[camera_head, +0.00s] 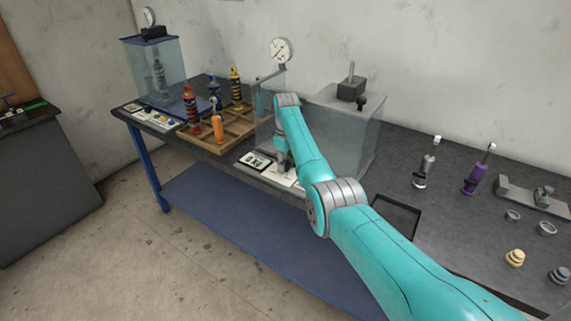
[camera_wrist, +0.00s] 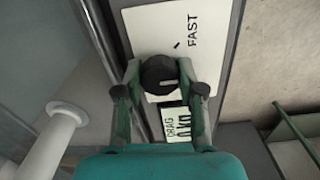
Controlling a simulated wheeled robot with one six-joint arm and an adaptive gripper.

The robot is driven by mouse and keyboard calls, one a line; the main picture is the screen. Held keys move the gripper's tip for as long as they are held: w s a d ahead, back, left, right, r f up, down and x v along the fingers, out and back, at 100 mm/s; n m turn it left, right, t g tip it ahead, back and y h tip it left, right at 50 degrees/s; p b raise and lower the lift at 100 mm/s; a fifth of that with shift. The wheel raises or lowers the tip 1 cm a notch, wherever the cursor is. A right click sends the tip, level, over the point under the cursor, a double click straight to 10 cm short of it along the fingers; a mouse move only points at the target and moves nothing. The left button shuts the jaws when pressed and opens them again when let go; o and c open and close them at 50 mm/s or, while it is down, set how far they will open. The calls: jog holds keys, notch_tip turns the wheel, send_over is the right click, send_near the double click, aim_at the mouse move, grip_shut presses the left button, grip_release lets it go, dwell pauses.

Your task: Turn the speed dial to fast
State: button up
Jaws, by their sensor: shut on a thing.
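The speed dial is a round black knob (camera_wrist: 158,75) on a white panel (camera_wrist: 165,25) in the wrist view. A pale line on the knob lies roughly level in the picture, and the black tick by the word FAST (camera_wrist: 193,30) sits above and to the right. My gripper (camera_wrist: 159,72) is shut on the knob, one finger on each side. In the head view my gripper (camera_head: 284,160) reaches down to the white panel (camera_head: 284,174) at the bench's front edge. The knob is hidden there behind my arm.
A small DRAG readout (camera_wrist: 178,125) sits beside the knob. A clear tank (camera_head: 355,125) stands behind the panel. A wooden rack (camera_head: 238,128) with coloured dampers is to the left.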

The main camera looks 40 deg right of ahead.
jog(key=n, duration=0.5)
jog(key=shift+n, duration=0.3)
dwell(0.4)
jog(key=o, duration=1.1)
jog(key=shift+o, duration=0.2)
jog(key=shift+r, duration=0.1)
notch_tip(320, 180, up, 12)
